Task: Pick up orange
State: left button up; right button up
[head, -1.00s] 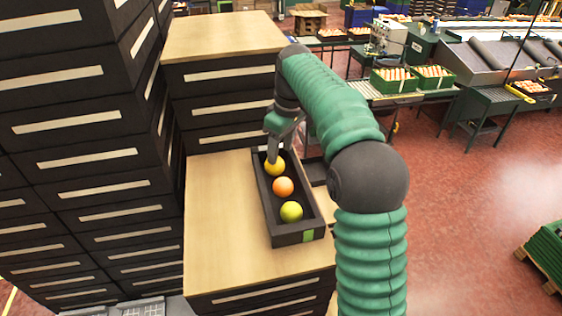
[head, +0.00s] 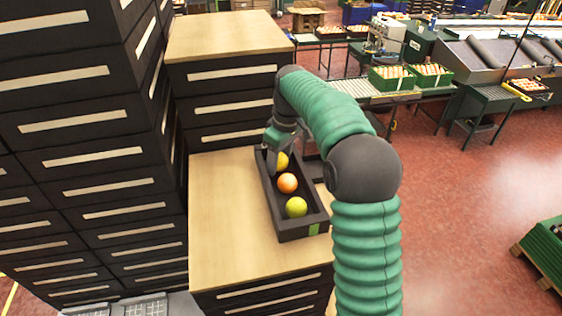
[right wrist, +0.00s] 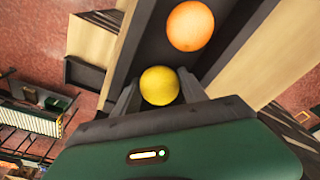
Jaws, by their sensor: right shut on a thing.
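A dark, narrow tray (head: 290,232) holds three round fruits in a row. The orange-coloured one (head: 287,183) is in the middle and the yellow-green one (head: 296,207) is at the near end. The yellow one (head: 283,160) is at the far end, partly hidden by my right gripper (head: 275,161). In the right wrist view the yellow fruit (right wrist: 159,87) sits between the two fingers, which are shut on it, and the orange-coloured fruit (right wrist: 190,26) lies just beyond. The yellow fruit still appears to be inside the tray. My left gripper is not in view.
The tray stands on a light wooden cabinet top (head: 225,225), clear to its left. A taller cabinet (head: 230,38) stands behind and tall dark drawers (head: 85,150) rise on the left. Green crates (head: 391,77) stand on a conveyor at the back right.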

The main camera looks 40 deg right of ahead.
jog(key=shift+w+a+r, duration=0.1)
jog(key=shift+w+r, duration=0.1)
jog(key=shift+w, duration=0.1)
jog(key=r, duration=0.1)
jog(key=r+b, duration=0.1)
jog(key=r, duration=0.2)
jog(key=shift+w, duration=0.25)
jog(key=r, duration=0.5)
jog(key=shift+s, duration=0.35)
jog(key=shift+w+d+r, duration=0.1)
jog(key=shift+d+r, duration=0.1)
jog(key=shift+r, duration=0.05)
jog(key=shift+a, duration=0.1)
